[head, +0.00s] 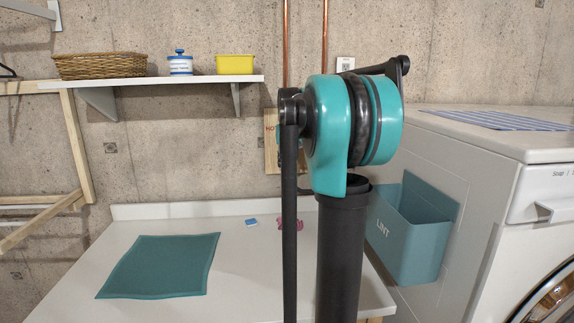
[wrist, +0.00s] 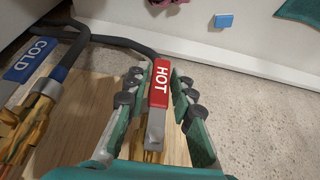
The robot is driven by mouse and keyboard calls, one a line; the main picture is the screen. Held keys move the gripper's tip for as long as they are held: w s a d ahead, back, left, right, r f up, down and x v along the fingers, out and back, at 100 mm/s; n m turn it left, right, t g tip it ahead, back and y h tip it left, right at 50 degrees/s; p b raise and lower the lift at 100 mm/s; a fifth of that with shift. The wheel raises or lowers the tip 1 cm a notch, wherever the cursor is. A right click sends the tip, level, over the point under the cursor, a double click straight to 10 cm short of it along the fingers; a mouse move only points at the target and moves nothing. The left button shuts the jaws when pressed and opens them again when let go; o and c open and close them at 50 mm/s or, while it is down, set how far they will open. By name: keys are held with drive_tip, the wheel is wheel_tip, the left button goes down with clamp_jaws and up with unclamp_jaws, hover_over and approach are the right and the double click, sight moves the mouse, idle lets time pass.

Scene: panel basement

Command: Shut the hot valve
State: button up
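In the wrist view, the hot valve's red lever (wrist: 160,88), marked HOT, lies between the two fingers of my gripper (wrist: 158,92). The fingers are open, with a visible gap on each side of the lever. The lever's bare grey end is nearer the camera, and brass fittings (wrist: 152,157) show partly below it. The lever looks roughly in line with the brass. In the head view, my arm hides the valve and gripper; only part of the wooden board (head: 270,150) behind them shows.
A cold valve with a blue COLD lever (wrist: 31,60) sits left of the hot one, with a dark hose (wrist: 110,40) close by. A white counter (head: 150,228) with a teal mat (head: 160,265) lies below. A lint bin (head: 408,235) hangs on the washer at right.

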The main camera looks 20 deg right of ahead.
clamp_jaws()
drive_tip(key=shift+a+y, duration=0.1)
drive_tip(key=shift+y, duration=0.2)
drive_tip(key=w+a+r+m+t+y, duration=0.1)
drive_tip(key=a+r+m+t+y, duration=0.3)
drive_tip(key=y, duration=1.1)
drive_tip(key=shift+a+r+m+t, duration=0.3)
drive_tip(key=shift+a+r+t, duration=0.25)
drive_tip(key=shift+r+t, duration=0.25)
drive_tip(key=shift+o, duration=2.3)
unclamp_jaws()
